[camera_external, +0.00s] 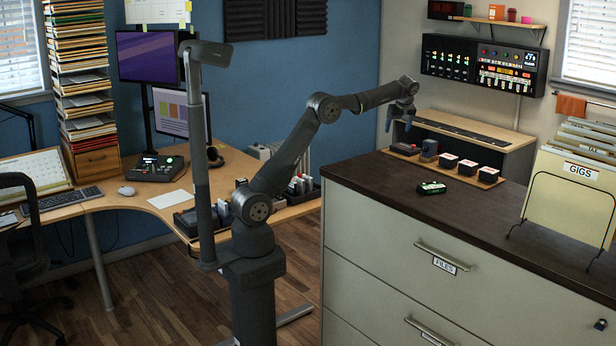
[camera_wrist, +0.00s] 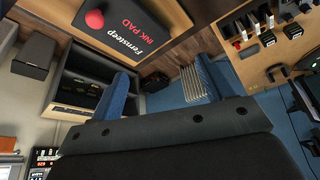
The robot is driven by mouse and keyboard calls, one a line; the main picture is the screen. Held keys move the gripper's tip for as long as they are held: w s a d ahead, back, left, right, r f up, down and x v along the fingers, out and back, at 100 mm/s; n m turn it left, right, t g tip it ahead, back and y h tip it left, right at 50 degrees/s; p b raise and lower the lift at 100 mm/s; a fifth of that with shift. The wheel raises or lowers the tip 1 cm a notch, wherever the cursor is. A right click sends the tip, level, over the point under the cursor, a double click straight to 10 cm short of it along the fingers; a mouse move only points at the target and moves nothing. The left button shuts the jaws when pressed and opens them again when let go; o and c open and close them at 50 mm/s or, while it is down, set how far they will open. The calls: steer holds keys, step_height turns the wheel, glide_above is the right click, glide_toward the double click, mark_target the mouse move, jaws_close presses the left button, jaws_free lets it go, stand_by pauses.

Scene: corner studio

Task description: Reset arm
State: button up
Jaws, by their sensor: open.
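My gripper (camera_external: 398,122) is raised above the back left edge of the dark cabinet top (camera_external: 400,185), at the end of my outstretched arm. Its blue fingers point downward in the external view. In the wrist view my gripper (camera_wrist: 165,82) has its two blue fingers spread wide apart. Nothing is between them, and they touch nothing that I can see.
A wooden tray (camera_external: 439,169) with dark blocks lies along the cabinet's back edge. A small green-and-black device (camera_external: 431,187) lies in front of it. A file rack (camera_external: 568,195) stands at right. The ink pad (camera_wrist: 128,22) shows in the wrist view. The front cabinet top is clear.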

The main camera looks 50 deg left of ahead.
steer(key=shift+n, duration=0.4)
steer(key=a+f, duration=0.1)
steer(key=a, duration=0.1)
steer(key=a+f, duration=0.1)
steer(key=a, duration=0.2)
steer(key=a+f, duration=0.1)
steer(key=a, duration=0.1)
steer(key=shift+w+a, duration=0.35)
steer(key=shift+a, duration=0.05)
